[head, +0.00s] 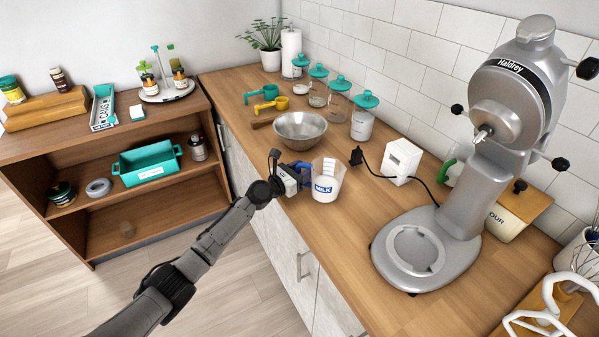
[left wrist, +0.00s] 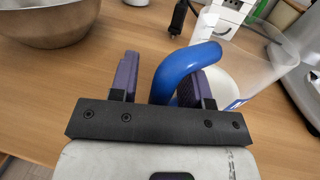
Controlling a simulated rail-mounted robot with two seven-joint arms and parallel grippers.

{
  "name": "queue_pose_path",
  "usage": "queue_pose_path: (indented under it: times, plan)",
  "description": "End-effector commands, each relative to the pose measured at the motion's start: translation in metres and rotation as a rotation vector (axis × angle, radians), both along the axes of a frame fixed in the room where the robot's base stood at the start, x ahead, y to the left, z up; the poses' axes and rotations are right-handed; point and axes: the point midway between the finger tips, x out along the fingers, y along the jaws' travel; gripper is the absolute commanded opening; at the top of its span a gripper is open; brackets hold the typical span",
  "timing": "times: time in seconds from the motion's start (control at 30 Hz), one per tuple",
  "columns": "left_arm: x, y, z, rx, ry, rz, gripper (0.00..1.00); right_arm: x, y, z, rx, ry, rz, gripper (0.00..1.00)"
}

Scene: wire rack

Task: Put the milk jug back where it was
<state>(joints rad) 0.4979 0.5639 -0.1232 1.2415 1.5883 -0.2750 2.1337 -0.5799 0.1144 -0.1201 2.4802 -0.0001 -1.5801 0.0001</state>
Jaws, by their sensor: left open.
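The milk jug (head: 326,184) is a clear measuring jug with white milk, a "MILK" label and a blue handle. It stands upright on the wooden counter, left of the mixer. My left gripper (head: 296,174) is at its handle side. In the left wrist view, the open purple fingers of the left gripper (left wrist: 163,82) stand either side of the blue handle (left wrist: 184,66). The handle is close to the right finger, which hides part of it; I cannot tell whether they touch. The jug's clear wall (left wrist: 268,62) is beyond. My right gripper is not in view.
A steel bowl (head: 301,131) stands behind the jug. A white box (head: 402,160) and a black plug (head: 356,156) lie to its right. The big mixer (head: 425,245) stands further right. Teal-lidded jars line the wall. The counter's front edge is close to the jug.

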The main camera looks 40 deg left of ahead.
Motion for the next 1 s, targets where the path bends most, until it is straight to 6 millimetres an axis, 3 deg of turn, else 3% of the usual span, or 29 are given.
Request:
queue_pose_path:
  times: [0.17,0.7,1.0]
  plan:
    - [-0.008,0.002,0.004,0.000,0.001,0.000,0.44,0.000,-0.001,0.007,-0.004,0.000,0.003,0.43]
    - [-0.093,0.014,0.003,0.001,0.002,-0.001,0.44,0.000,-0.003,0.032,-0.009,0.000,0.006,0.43]
    - [-0.116,0.019,0.002,0.001,0.000,0.000,0.44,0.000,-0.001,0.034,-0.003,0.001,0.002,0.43]
